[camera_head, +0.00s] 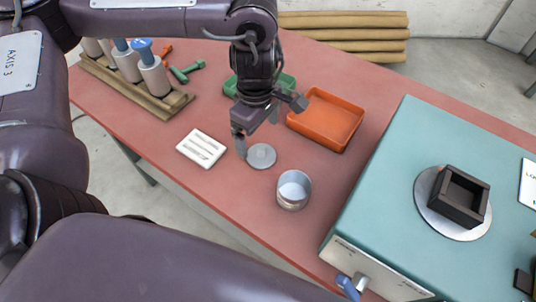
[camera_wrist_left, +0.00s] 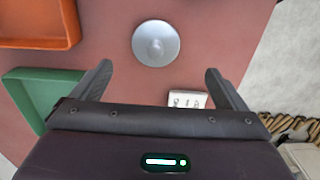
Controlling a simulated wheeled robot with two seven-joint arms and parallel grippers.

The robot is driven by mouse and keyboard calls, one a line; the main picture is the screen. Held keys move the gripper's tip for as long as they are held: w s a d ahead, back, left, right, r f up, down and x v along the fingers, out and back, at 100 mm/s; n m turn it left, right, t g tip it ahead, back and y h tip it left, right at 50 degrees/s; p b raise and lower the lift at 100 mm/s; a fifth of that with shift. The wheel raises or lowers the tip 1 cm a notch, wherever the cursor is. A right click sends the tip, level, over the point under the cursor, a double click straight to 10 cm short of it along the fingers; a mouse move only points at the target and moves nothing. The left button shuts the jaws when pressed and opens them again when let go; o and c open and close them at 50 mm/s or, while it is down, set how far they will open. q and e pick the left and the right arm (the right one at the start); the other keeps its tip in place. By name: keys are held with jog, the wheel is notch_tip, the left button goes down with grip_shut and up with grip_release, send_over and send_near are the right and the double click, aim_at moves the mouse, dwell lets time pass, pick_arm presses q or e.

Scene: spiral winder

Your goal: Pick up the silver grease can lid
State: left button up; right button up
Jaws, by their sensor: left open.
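The silver grease can lid (camera_head: 261,156) is a round grey disc lying flat on the red table. In the left wrist view the lid (camera_wrist_left: 156,43) shows a small knob at its centre and lies beyond the fingertips, apart from them. My left gripper (camera_head: 268,122) is open and empty above the table, close to the lid; its two spread fingers also show in the left wrist view (camera_wrist_left: 156,72). The open silver can (camera_head: 293,190) stands upright to the lower right of the lid. My right gripper is not in view.
An orange tray (camera_head: 327,119) and a green tray (camera_head: 287,84) lie behind the lid. A white card (camera_head: 201,148) lies left of it. A teal machine (camera_head: 400,190) with a dark square block fills the right. Spools stand in a wooden rack (camera_head: 140,92) at upper left.

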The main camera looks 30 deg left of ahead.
aim_at(261, 148)
pick_arm(q)
notch_tip(261, 148, down, 3)
jog(key=shift+s+a+r+b, duration=0.1)
jog(key=shift+r+b, duration=0.1)
jog(key=shift+b, duration=0.1)
jog(key=shift+f, duration=0.4)
jog(key=f, duration=0.1)
jog(key=f+b, duration=0.1)
jog(key=f, duration=0.1)
jog(key=shift+w+d+f, duration=0.2)
jog(key=shift+w+f, duration=0.1)
jog(key=shift+w, duration=0.1)
jog(key=shift+f, duration=0.4)
jog(key=c, duration=1.1)
jog(key=shift+o, duration=0.2)
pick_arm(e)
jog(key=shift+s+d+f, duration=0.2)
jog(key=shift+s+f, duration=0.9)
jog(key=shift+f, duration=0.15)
pick_arm(q)
jog(key=shift+r, duration=0.1)
